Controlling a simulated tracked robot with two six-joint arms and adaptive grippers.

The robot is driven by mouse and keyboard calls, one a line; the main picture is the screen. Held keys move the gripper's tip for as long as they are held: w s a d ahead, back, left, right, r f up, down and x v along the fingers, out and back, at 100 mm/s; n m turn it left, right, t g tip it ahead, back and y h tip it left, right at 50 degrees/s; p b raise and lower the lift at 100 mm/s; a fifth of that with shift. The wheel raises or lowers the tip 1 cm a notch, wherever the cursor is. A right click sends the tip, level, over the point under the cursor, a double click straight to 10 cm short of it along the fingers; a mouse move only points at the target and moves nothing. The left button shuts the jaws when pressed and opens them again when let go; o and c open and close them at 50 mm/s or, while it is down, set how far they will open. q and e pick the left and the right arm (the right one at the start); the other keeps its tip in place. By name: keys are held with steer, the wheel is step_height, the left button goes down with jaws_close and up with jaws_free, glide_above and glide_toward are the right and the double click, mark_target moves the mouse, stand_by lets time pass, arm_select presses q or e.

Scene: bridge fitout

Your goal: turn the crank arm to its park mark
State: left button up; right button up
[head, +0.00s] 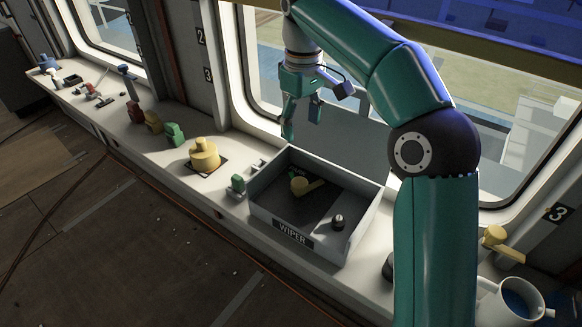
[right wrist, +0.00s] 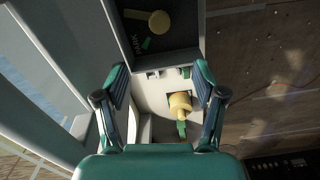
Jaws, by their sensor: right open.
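The yellow crank arm (head: 312,185) lies inside the grey box labelled WIPER (head: 280,222). Its round end is at the left and its bar points right in the head view. In the right wrist view, the crank arm (right wrist: 156,20) is at the top. A green mark with PARK lettering (right wrist: 137,44) is on the dark floor below it, and the bar does not point at it. My right gripper (head: 301,116) is open and empty, above and behind the box, near the window. Its spread fingers (right wrist: 161,85) frame the ledge in the wrist view. My left gripper is not seen.
Left along the ledge are a small green block (head: 237,184), a yellow knob (head: 204,156) and several coloured handles. A mug (head: 510,304) stands at the lower right. The window frame is close behind the gripper.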

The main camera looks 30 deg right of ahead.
mark_target(299, 181)
steer(key=f, duration=0.5)
steer(key=f+b, duration=0.1)
steer(key=f, duration=0.5)
steer(key=f+b, duration=0.1)
steer(key=f, duration=0.5)
steer(key=shift+w, duration=0.25)
steer(key=shift+c, duration=0.2)
jaws_close()
